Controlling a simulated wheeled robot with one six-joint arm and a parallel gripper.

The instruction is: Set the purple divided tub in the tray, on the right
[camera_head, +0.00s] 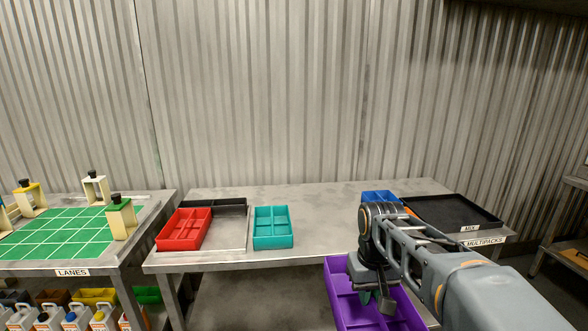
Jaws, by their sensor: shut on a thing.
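The purple divided tub (340,280) is in front of the table's front edge, low in the picture, its lower part cut off by the frame. My gripper (375,298) is over it from above, shut on one of its walls or dividers; the exact contact is partly hidden by the arm. A shallow grey tray (232,240) lies on the left of the table. The red divided tub (184,229) sits in its left part, with a black piece (218,205) along the back. The tray's right front part looks bare.
A teal divided tub (272,227) stands just right of the grey tray. A blue tub (380,196) is partly hidden behind my arm. A black tray (450,211) labelled MIX lies at the right. The table's middle is clear. A green-gridded table (60,232) stands at the left.

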